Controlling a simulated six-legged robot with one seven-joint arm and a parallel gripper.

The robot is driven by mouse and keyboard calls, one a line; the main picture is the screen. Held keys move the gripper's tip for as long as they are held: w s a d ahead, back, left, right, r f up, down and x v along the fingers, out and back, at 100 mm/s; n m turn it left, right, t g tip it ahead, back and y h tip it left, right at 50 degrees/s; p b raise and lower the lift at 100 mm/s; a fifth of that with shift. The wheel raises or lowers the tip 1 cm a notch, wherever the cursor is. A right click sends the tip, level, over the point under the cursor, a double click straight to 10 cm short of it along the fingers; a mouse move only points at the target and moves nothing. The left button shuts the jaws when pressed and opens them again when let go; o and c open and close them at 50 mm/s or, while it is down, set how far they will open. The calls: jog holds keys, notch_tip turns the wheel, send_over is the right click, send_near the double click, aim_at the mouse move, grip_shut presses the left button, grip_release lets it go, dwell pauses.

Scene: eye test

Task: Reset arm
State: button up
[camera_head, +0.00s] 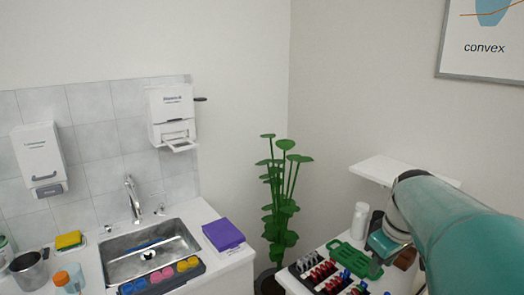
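My teal arm comes in from the right edge and reaches over the right-hand table. Its far end bends down over the table, and my gripper (377,263) seems to be there, small and low above a tray of red-topped items. The fingers cannot be made out, so I cannot tell whether they are open or hold anything.
The right table has a tray with red and blue items (325,273), a green rack (345,257) and a white bottle (359,221). A white shelf (372,169) is close behind my arm. A potted plant (281,205) stands between this table and the sink counter (150,255).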

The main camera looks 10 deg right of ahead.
jog(key=s+a+f+m+t, duration=0.1)
jog(key=s+a, duration=0.3)
jog(key=a, duration=0.6)
jog(key=s+a+m+t, duration=0.1)
jog(key=s+a, duration=0.4)
jog(key=a, duration=0.6)
jog(key=shift+f+m+t+y, duration=0.3)
jog(key=shift+f+m+t, duration=0.1)
jog(key=shift+t, duration=0.1)
